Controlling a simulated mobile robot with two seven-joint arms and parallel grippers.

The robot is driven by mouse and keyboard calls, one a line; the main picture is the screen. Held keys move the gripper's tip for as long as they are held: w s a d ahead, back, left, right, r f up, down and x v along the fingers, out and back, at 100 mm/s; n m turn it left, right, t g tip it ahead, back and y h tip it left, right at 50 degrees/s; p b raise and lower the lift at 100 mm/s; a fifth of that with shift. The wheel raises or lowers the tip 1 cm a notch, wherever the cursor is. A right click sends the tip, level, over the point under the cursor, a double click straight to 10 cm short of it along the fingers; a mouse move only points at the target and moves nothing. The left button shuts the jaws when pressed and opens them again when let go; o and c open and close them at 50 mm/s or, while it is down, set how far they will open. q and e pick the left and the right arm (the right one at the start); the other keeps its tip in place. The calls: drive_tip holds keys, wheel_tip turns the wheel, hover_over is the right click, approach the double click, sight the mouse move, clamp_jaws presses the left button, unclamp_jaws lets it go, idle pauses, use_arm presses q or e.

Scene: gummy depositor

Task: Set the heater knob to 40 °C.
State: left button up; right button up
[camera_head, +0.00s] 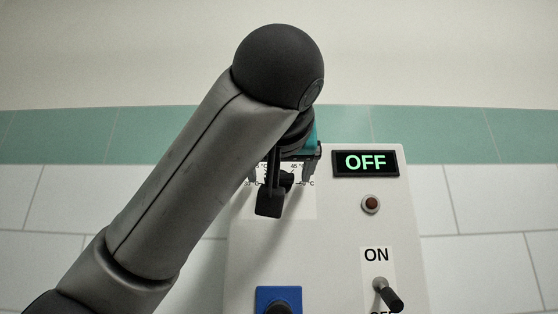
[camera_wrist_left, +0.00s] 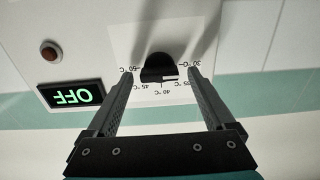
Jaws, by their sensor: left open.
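The black heater knob (camera_wrist_left: 157,66) sits on a white dial plate (camera_wrist_left: 130,35) in the left wrist view, which is upside down. In the head view my left gripper (camera_head: 285,184) is in front of the dial and hides most of the knob. My right gripper is not in view.
The panel (camera_head: 338,230) carries a display (camera_head: 365,163) reading OFF, a dark red lamp (camera_head: 371,204), an ON/OFF toggle (camera_head: 388,294) and a blue-plated control (camera_head: 279,300). My left arm covers much of the head view's left side.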

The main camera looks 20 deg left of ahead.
use_arm(q)
drive_tip(key=shift+w, duration=0.1)
drive_tip(key=c, duration=1.4)
